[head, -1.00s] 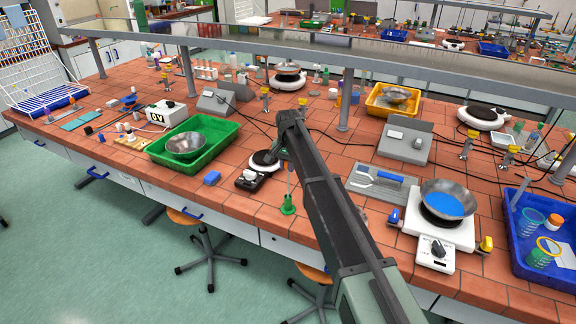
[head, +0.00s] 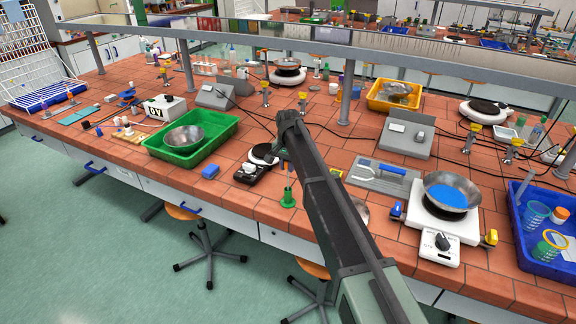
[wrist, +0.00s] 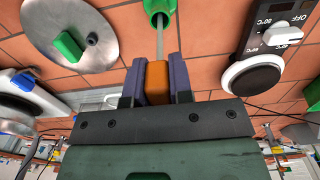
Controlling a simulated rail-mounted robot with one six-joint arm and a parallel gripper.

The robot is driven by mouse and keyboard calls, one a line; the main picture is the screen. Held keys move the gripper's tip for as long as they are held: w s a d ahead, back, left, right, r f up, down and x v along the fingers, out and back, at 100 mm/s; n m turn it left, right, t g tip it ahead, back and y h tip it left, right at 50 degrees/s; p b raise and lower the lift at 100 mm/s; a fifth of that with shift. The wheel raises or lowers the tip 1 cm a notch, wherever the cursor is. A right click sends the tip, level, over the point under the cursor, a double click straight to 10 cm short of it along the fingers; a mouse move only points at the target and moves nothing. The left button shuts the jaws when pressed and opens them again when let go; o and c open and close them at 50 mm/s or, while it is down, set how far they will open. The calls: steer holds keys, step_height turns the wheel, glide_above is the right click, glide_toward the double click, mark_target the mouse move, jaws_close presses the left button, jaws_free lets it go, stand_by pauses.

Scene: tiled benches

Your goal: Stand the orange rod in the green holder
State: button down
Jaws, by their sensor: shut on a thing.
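My gripper (wrist: 158,85) is shut on the orange grip of the rod (wrist: 157,76) in the wrist view. The rod's thin grey shaft (wrist: 159,42) runs from the grip to the green holder (wrist: 158,8) at the top edge. In the head view the green holder (head: 287,200) stands on the bench near its front edge, with the thin shaft (head: 289,177) upright above it. The shaft's lower end meets the holder's top; I cannot tell how deep it sits.
A black-based hotplate (head: 251,172) stands just left of the holder, with a blue block (head: 210,172) beyond it. A green tray (head: 228,127) with a metal bowl (head: 184,139) is further left. A metal disc (wrist: 85,50) lies on the holder's other side.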

steer(key=shift+f, duration=0.4)
steer(key=c, duration=0.9)
jaws_free()
steer(key=shift+c, duration=0.2)
step_height(320, 180, up, 11)
steer(key=p, duration=1)
